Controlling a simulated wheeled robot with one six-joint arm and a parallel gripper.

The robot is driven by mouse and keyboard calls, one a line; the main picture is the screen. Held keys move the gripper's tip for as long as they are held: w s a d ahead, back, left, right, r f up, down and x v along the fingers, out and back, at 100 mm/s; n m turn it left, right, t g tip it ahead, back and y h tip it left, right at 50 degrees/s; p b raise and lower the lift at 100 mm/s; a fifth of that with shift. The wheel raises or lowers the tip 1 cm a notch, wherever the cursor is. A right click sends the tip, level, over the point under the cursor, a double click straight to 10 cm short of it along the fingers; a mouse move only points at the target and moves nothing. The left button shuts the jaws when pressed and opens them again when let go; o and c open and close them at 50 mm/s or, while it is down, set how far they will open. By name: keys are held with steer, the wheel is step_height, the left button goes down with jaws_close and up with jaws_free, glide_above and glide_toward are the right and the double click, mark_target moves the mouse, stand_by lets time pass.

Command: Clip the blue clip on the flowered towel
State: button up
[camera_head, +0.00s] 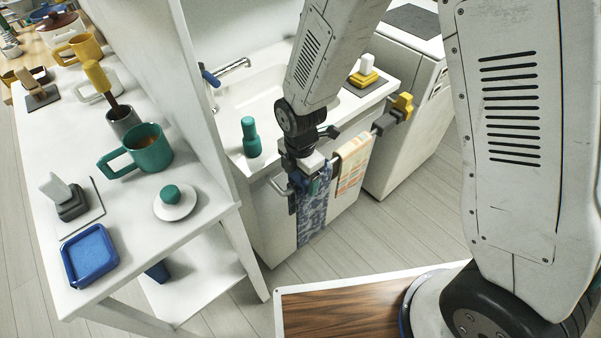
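A blue-and-white patterned towel (313,212), which looks like the flowered one, hangs at the front of the sink counter. A yellow-and-orange checked towel (353,165) hangs to its right on the same rail. My gripper (305,182) is at the top of the patterned towel, pointing down at the rail. A small dark blue piece, perhaps the blue clip (297,184), shows at the gripper's tip by the towel's top edge. My gripper and its shadows hide most of it. I cannot tell whether the fingers are closed on it.
A yellow clip-like piece (403,105) sits at the rail's right end. The sink counter (270,150) holds a green bottle (250,137). A white shelf unit (205,205) at left carries a green mug (139,151) and a blue tray (90,256). Floor shows in front of the towels.

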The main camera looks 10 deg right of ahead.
steer(key=shift+o, duration=0.4)
steer(key=shift+r, duration=0.1)
step_height(320, 180, up, 15)
steer(key=shift+f, duration=0.2)
stand_by(0.5)
stand_by(0.3)
steer(key=s+d+r+m, duration=0.8)
steer(key=s+d+m, duration=0.1)
steer(key=m, duration=0.3)
steer(key=s+d+r+m+t, duration=0.1)
steer(key=s+d+r+m, duration=0.6)
steer(key=s+d+m, duration=0.3)
steer(key=d+m, duration=0.1)
steer(key=m, duration=0.1)
steer(key=shift+s+d+r+m, duration=0.3)
steer(key=shift+d+r+m, duration=0.05)
steer(key=shift+d+m, duration=0.05)
